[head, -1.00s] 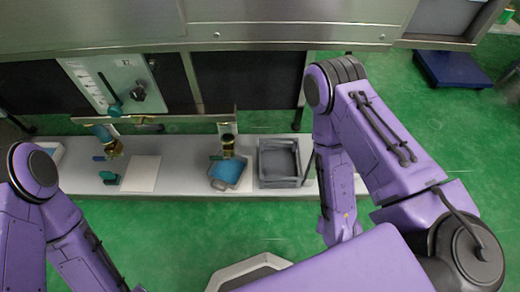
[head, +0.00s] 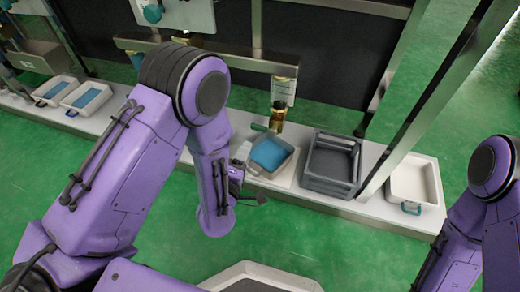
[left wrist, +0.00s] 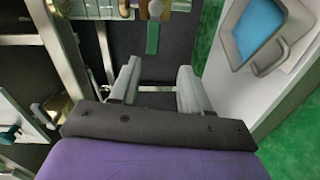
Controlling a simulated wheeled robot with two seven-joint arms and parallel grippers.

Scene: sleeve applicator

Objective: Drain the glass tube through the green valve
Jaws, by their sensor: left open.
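The glass tube (head: 283,90) hangs from a metal rail with a brass-coloured fitting (head: 278,112) at its lower end. The green valve (head: 260,128) sticks out at the fitting. In the left wrist view the green valve (left wrist: 152,38) is a flat handle hanging ahead of the fingers. A tray with blue inside (head: 270,155) sits below the fitting. It also shows at upper right in the left wrist view (left wrist: 258,28). My left gripper (left wrist: 155,82) is open and empty, its fingers short of the valve handle. My right gripper is outside the frames; only its arm shows.
A grey crate (head: 331,180) stands right of the blue tray on the white bench. A slanted metal post rises beyond it, then a white tray (head: 415,180). Two trays with blue in them (head: 55,90) lie at far left. The green floor in front is open.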

